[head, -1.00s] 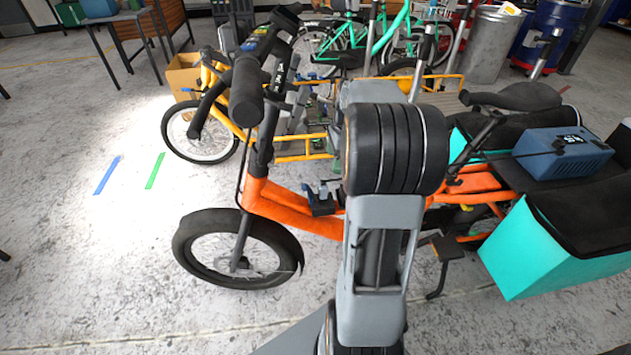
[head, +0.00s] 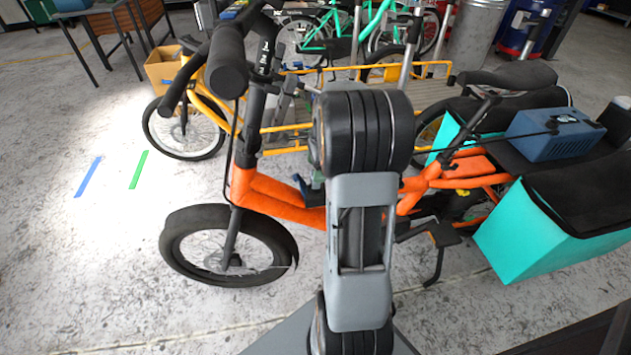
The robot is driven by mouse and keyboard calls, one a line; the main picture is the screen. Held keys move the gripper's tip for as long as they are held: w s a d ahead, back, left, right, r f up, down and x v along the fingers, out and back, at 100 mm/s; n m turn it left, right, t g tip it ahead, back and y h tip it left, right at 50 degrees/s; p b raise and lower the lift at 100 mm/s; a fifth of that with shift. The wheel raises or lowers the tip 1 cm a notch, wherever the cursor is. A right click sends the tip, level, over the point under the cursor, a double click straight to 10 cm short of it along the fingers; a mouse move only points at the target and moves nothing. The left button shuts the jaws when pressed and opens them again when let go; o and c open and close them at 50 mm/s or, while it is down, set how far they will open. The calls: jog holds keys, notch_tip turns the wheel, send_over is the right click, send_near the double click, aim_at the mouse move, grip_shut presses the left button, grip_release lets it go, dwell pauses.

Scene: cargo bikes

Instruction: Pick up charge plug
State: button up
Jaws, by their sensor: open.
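I cannot make out a charge plug with certainty. A blue box (head: 556,135) that looks like a charger sits on the rear rack of the orange cargo bike (head: 285,203), at the right of the head view. A thin dark cable (head: 500,135) runs left from the box across the rack, and its end is unclear. A small blue and dark part (head: 306,190) shows at the orange frame, partly hidden by my arm. My arm stands upright in the middle of the view and covers part of the bike. My gripper does not show.
A turquoise pannier (head: 535,235) hangs at the bike's right. The front wheel (head: 228,247) and handlebar grip (head: 228,65) are left of my arm. A yellow cargo bike (head: 215,115) stands behind. Floor at left, with blue tape (head: 88,177) and green tape (head: 139,170), is clear.

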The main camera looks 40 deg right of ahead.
jog(key=f, duration=0.1)
jog(key=f+b, duration=0.1)
jog(key=f, duration=0.2)
jog(key=shift+w+a+f+b, duration=0.15)
jog(key=shift+a+b, duration=0.2)
jog(key=shift+a, duration=0.05)
jog(key=shift+c, duration=0.4)
jog(key=c, duration=1)
jog(key=shift+r, duration=0.2)
